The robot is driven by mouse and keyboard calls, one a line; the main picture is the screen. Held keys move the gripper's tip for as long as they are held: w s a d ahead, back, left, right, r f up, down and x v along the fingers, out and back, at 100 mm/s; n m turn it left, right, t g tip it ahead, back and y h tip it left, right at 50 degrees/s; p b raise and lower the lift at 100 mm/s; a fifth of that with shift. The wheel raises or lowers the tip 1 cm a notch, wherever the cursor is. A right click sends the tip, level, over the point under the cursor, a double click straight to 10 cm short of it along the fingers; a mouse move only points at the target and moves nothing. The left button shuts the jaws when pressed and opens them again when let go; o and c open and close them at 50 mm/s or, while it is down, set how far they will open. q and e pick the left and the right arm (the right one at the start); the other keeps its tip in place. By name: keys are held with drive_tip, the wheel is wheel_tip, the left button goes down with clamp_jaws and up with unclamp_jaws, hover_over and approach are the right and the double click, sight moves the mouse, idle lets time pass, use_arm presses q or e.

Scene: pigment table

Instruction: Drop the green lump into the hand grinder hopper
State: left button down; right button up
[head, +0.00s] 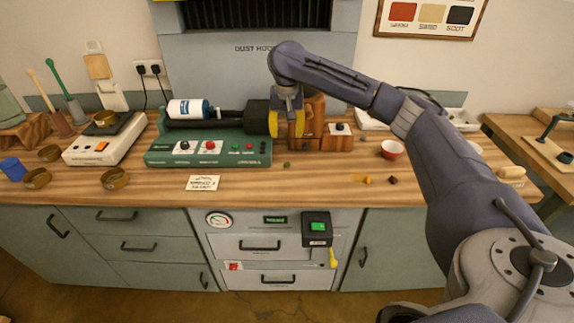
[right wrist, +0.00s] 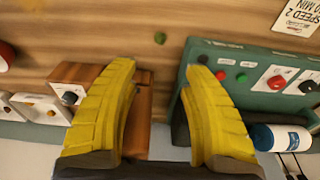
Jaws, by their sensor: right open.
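The green lump (head: 287,164) is small and lies on the wooden bench, in front of the gap between the green machine and a wooden block. It also shows in the right wrist view (right wrist: 160,37), just beyond the fingertips. My right gripper (head: 286,125) has yellow fingers spread apart, with nothing between them; it is behind the lump in the head view. The wooden block (head: 314,108) beside the right finger may be the hand grinder; my gripper partly hides it and I cannot make out a hopper. My left gripper is not in view.
A green roller machine (head: 208,150) with a white-and-blue bottle (head: 188,109) stands left of the gripper. The bench front around the green lump is clear.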

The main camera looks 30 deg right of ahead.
drive_tip(key=f, duration=0.5)
drive_tip(key=w+f, duration=0.1)
drive_tip(key=f, duration=0.4)
drive_tip(key=d+f, duration=0.1)
drive_tip(key=f, duration=0.4)
drive_tip(key=shift+w+d+f, duration=0.1)
drive_tip(key=shift+w, duration=0.3)
drive_tip(key=shift+c, duration=0.2)
clamp_jaws()
